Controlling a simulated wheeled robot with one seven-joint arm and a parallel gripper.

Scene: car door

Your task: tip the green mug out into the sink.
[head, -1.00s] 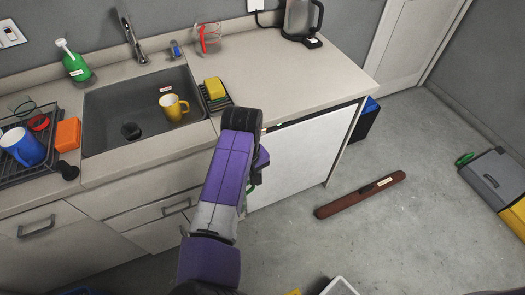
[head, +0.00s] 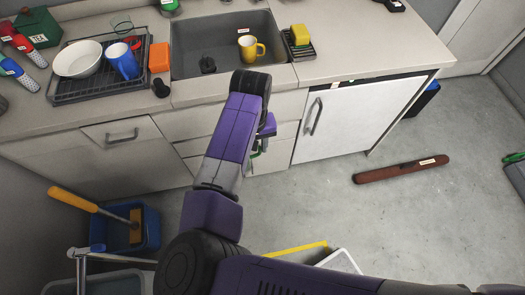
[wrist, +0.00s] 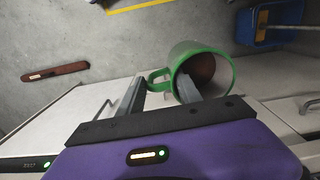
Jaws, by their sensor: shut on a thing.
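The green mug (wrist: 222,72) is at my gripper (wrist: 160,80) in the wrist view. Its handle lies between the two fingers, and my gripper is shut on it. The mug's open mouth faces the wrist camera, and the inside looks brown. In the head view my gripper (head: 265,135) is mostly hidden behind my purple arm; only a bit of green shows there, below counter height. The grey sink (head: 187,40) is set in the counter beyond my arm. A yellow mug (head: 247,47) stands in the sink near its right side.
A yellow sponge (head: 300,34) sits on a rack right of the sink. A dish rack (head: 85,93) with a bowl and blue mug stands to the left. Cabinet fronts face me. A brown bar (head: 400,170) lies on the floor; blue and white bins stand near my base.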

